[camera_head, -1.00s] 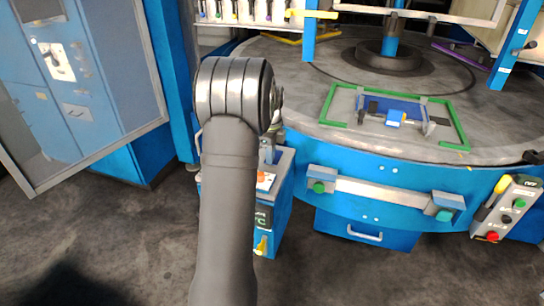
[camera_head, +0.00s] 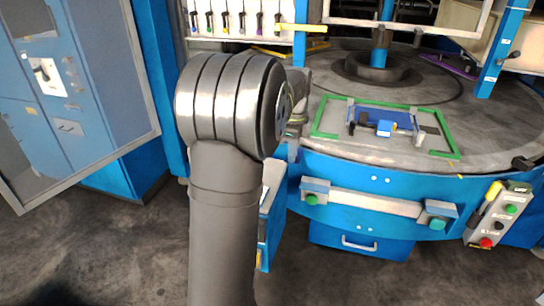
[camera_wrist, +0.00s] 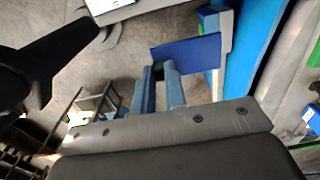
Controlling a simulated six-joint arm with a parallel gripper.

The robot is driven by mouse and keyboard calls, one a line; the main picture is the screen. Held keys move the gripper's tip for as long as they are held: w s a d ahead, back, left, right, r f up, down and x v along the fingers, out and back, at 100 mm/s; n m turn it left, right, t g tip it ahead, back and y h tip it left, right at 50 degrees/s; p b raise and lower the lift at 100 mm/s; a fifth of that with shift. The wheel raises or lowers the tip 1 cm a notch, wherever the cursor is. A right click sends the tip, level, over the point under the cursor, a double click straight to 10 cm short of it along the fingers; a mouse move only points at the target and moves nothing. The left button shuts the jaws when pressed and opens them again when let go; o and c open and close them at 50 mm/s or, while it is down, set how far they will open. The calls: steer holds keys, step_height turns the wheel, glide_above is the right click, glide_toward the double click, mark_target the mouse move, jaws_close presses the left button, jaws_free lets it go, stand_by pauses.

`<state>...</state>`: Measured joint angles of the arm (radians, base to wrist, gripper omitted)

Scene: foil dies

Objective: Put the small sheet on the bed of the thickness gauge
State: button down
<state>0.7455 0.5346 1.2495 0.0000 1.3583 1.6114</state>
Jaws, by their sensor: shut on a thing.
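My gripper (camera_wrist: 160,78) shows in the wrist view as two blue fingers close together. They are shut on the lower left corner of a flat blue sheet (camera_wrist: 188,52), which sticks out beyond the fingertips to the right. A small dark part shows at the fingertips. In the head view the gripper and its sheet are hidden behind my arm. A thickness gauge cannot be made out with certainty. A green frame (camera_head: 440,134) on the round grey table surrounds a fixture with a blue plate (camera_head: 397,117) and a small blue block (camera_head: 384,128).
A round grey table (camera_head: 480,125) has a blue front with a rail (camera_head: 375,200) and a button panel (camera_head: 497,215). A blue box (camera_head: 268,215) stands beside my arm, partly covered. A blue cabinet (camera_head: 70,90) is at left. Open floor lies in front.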

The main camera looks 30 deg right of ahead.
steer(key=w+a+r, duration=0.1)
steer(key=w+a, duration=0.2)
steer(key=a, duration=0.3)
steer(key=w+a+r, duration=0.1)
steer(key=w+a, duration=0.2)
steer(key=a, duration=0.4)
steer(key=w+a+f, duration=0.3)
steer(key=w, duration=0.1)
steer(key=w+a+f, duration=0.3)
steer(key=a+f, duration=0.1)
steer(key=shift+w+a, duration=0.1)
steer(key=shift+w, duration=0.25)
steer(key=shift+w+a+f, duration=0.2)
steer(key=shift+w+f, duration=0.05)
steer(key=shift+f, duration=1.9)
steer(key=c, duration=1.9)
jaws_free()
steer(key=shift+f, duration=0.15)
steer(key=o, duration=0.4)
